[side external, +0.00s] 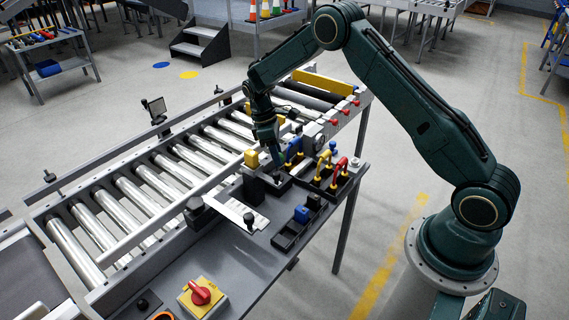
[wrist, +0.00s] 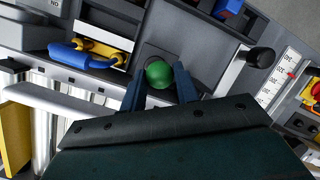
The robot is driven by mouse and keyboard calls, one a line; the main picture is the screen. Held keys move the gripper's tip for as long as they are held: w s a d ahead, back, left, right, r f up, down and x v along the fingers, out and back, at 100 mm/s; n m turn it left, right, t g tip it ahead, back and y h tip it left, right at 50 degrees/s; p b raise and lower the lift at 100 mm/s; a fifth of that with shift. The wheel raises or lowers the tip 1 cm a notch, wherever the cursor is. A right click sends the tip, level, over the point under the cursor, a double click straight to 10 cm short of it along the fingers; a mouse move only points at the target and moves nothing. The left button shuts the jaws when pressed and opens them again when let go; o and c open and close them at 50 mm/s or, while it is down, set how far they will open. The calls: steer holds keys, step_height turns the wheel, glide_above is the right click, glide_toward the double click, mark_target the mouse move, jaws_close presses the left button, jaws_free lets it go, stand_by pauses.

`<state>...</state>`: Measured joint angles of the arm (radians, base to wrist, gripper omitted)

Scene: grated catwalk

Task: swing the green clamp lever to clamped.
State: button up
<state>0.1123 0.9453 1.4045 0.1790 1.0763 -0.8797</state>
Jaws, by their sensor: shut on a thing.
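The green clamp lever shows in the wrist view as a round green knob (wrist: 159,74) above a dark grey base. My gripper (wrist: 158,82) has one blue finger on each side of the knob and is shut on it. The lever's shaft below the knob is hidden, so I cannot tell its angle. In the side external view my gripper (side external: 277,158) points down at the bench beside a black block (side external: 254,190). The green knob cannot be made out there.
A rack (side external: 335,185) with blue, yellow and red handles stands close right of my gripper. A white scale plate (side external: 228,211) with a black knob (side external: 249,218) lies in front. A roller conveyor (side external: 150,185) runs behind. A red rotary switch (side external: 200,293) sits at the front.

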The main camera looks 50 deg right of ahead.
steer(key=shift+w+g, duration=0.6)
steer(key=shift+g, duration=0.1)
steer(key=shift+w+g, duration=0.2)
steer(key=shift+g, duration=0.1)
steer(key=o, duration=1)
steer(key=shift+c, duration=0.2)
steer(key=shift+s, duration=0.25)
